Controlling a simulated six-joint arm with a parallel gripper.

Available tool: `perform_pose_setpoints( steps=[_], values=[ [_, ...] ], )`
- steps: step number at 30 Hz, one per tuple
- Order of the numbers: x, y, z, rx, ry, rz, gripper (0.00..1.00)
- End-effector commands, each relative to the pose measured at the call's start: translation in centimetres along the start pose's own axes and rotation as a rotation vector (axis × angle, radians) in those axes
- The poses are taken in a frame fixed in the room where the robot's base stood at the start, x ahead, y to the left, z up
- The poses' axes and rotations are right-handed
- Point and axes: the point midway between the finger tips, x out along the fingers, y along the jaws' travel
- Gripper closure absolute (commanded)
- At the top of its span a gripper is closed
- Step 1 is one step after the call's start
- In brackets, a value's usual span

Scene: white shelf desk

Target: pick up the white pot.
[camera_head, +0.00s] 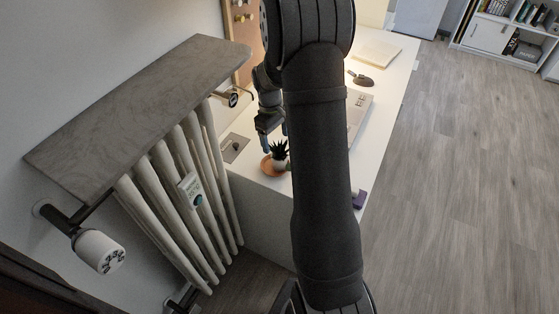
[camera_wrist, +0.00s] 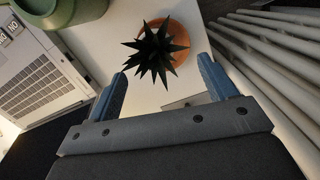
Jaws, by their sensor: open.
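My gripper (camera_head: 274,138) is above the pot, pointing down. In the wrist view my gripper (camera_wrist: 162,69) is open, with one blue finger on each side of the plant. Nothing is held, and I cannot tell whether a finger touches the leaves.
A green round container (camera_wrist: 62,12) is close by at upper left in the wrist view. A dark mouse-like object (camera_head: 361,79) lies farther back.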

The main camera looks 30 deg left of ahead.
Motion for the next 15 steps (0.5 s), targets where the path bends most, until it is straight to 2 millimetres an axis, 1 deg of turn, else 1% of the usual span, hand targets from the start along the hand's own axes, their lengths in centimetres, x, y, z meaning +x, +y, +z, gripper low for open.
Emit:
perform_pose_setpoints(
  steps=[1, 3, 6, 11, 15],
  values=[
    [1.1, 0.0, 0.1, 0.001, -0.003, -0.003, 0.23],
    [2.2, 0.0, 0.1, 0.002, -0.002, -0.002, 0.23],
    [3.4, 0.1, 0.0, 0.003, 0.0, -0.001, 0.23],
    [4.1, 0.1, 0.0, 0.004, 0.001, 0.0, 0.23],
    [5.4, 0.4, -0.1, 0.004, 0.0, -0.001, 0.23]
  ],
)
